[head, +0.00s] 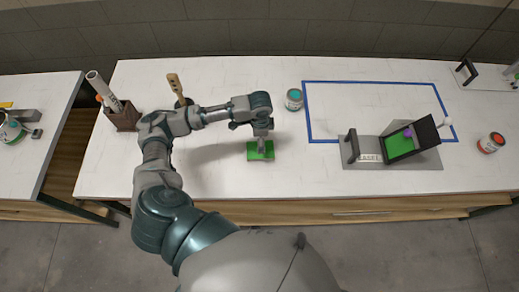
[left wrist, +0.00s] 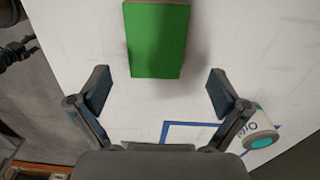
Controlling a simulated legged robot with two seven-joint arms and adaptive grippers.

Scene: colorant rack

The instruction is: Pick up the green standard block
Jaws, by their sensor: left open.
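The green standard block (head: 254,155) lies on the white worktop near its front edge. It also shows in the left wrist view as a flat green rectangle (left wrist: 157,42) at the top, partly cut off by the frame. My left gripper (head: 262,138) is above the block in the head view and hides part of it. In the left wrist view, the left gripper's fingers (left wrist: 159,90) are spread wide with nothing between them, and the block appears beyond the fingertips. My right gripper is not in view.
A paint can (head: 293,99) stands right of my gripper, beside a blue taped outline (head: 308,113). A grey stand (head: 390,160) with a tilted green panel is farther right. A red-labelled can (head: 491,143) is at the far right. A brown holder (head: 123,118) stands left.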

